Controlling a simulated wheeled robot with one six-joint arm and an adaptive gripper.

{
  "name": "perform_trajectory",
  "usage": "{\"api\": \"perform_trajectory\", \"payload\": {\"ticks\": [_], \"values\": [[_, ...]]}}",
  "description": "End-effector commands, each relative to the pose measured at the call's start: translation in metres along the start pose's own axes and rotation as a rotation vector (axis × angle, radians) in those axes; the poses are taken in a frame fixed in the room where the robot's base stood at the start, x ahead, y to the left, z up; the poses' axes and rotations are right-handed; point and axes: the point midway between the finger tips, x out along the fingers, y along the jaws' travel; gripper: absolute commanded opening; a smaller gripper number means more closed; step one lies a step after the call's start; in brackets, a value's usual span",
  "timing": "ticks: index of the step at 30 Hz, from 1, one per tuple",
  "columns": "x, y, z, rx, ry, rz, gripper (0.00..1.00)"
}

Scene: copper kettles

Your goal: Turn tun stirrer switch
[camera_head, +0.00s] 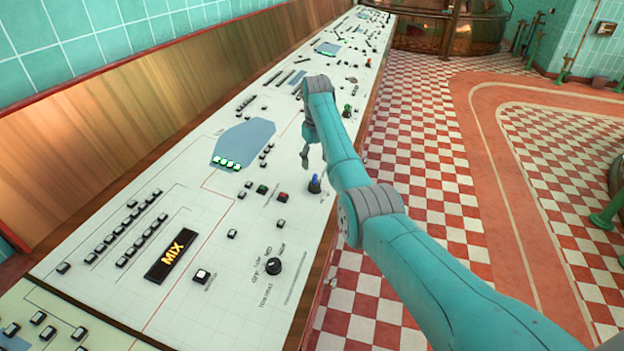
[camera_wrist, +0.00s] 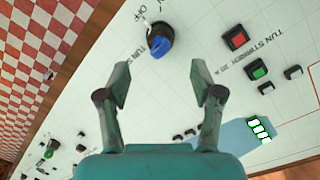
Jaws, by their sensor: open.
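A rotary switch with a blue handle on a dark round base (camera_head: 314,184) stands near the right edge of the white sloping console. In the wrist view the blue switch (camera_wrist: 160,44) is at upper middle, beyond the fingertips. Lettering beside it is partly cut off. A red button (camera_wrist: 236,38) and a green button (camera_wrist: 257,70) sit to its right, beside lettering that seems to read "TUN STIRRER". My gripper (camera_wrist: 160,80) is open and empty, its two fingers apart, with the switch ahead of the gap. In the head view my gripper (camera_head: 306,155) hangs over the console, just behind the switch.
A black dial (camera_head: 273,266) and a lit "MIX" display (camera_head: 171,256) are on the nearer console (camera_head: 110,292). A blue-grey panel with lit green keys (camera_head: 227,162) lies left of my gripper. Checkered floor (camera_head: 430,170) is open at right.

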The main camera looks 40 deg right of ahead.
Motion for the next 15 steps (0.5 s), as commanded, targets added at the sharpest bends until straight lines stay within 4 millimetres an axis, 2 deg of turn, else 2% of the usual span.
{"api": "perform_trajectory", "payload": {"ticks": [9, 15], "values": [[0.057, 0.000, 0.001, 0.000, -0.003, -0.001, 0.66], [0.081, 0.000, 0.000, 0.000, -0.001, 0.000, 0.66]]}}
